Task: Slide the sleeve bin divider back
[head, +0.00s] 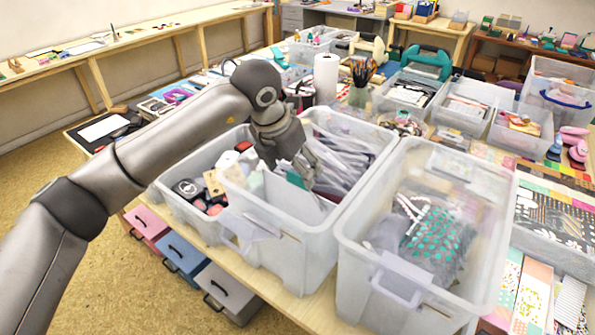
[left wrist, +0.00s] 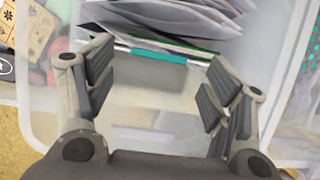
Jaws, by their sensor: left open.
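The sleeve bin (head: 285,255) is a clear plastic bin in the middle of the head view, holding many pale, thin sleeves (head: 345,150). A flat divider with a teal tab (left wrist: 158,55) stands across the bin in front of the sleeves in the left wrist view. A bit of teal (head: 297,180) also shows beside my gripper in the head view. My left gripper (left wrist: 155,88) is open, pointing down into the bin, with its fingers on either side of the divider's teal tab. I cannot tell if they touch it. My right gripper is not in view.
Stamps and inkpads (head: 207,190) lie in the compartment left of the sleeves. Another clear bin (head: 395,295) with patterned packets stands close on the right. A paper roll (head: 326,78) and a brush jar (head: 358,95) stand behind. Bin walls rise close around my gripper.

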